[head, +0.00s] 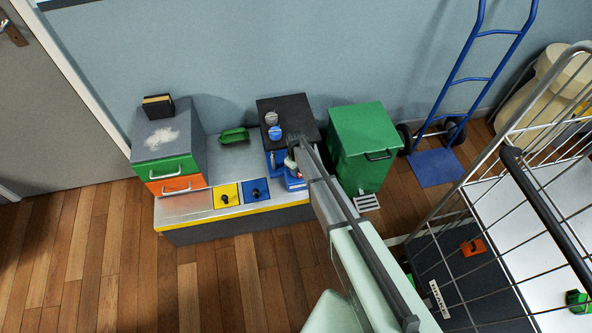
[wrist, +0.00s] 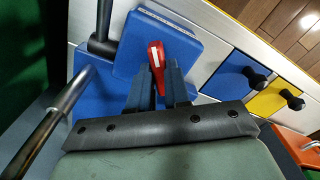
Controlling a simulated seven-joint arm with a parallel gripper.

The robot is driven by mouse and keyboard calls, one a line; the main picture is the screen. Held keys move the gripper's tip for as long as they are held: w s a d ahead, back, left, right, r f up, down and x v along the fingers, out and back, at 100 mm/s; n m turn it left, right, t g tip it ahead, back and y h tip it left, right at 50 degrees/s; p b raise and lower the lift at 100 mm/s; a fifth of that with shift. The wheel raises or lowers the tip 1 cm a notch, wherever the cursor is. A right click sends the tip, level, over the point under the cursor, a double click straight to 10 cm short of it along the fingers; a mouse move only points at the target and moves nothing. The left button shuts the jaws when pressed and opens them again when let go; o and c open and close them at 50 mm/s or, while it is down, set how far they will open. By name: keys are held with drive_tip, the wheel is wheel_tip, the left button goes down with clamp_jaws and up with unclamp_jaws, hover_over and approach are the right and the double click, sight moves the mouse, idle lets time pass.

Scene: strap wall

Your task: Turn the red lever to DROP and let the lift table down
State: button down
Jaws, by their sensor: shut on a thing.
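The red lever (wrist: 155,52) stands out from a blue box (wrist: 180,45) in the wrist view. My gripper (wrist: 159,78) is shut on the lever, with one dark finger on either side of it; the lever's red end shows beyond the fingers. In the head view my gripper (head: 293,160) is at the front of the lift table, and my arm hides most of the lever and the blue box. The lift table's black top (head: 296,108) is raised above its blue base (head: 272,158). A grey and a blue round object stand on the top. No DROP marking is readable.
A green bin (head: 360,135) stands close on the right. A yellow panel (head: 227,195) and a blue panel (head: 257,191), each with a black knob, lie to the left. A drawer cabinet (head: 168,145) is farther left; a wire cage trolley (head: 480,190) is at right.

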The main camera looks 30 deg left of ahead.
drive_tip(key=c, duration=1.1)
unclamp_jaws()
wheel_tip(320, 180, up, 14)
drive_tip(key=shift+f, duration=0.1)
